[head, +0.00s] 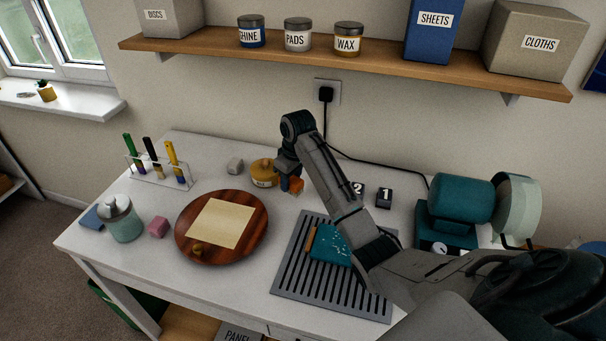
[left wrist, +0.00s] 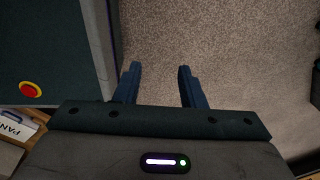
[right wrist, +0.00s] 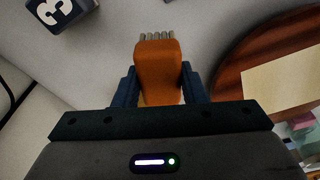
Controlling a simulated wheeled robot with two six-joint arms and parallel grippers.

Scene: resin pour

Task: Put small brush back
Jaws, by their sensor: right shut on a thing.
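My right gripper (head: 288,184) is shut on a small orange brush (right wrist: 158,75). In the right wrist view grey bristles stick out beyond its orange body, between my two fingers. In the head view the orange brush (head: 296,185) shows just beside the fingertips, above the rear part of the white table. I cannot tell whether it touches the table. My left gripper (left wrist: 157,85) is open and empty, with carpet below it; it is not seen in the head view.
A yellow tin (head: 262,175), round wooden board (head: 250,240), tube rack (head: 160,176) and slotted grey mat (head: 290,275) occupy the table.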

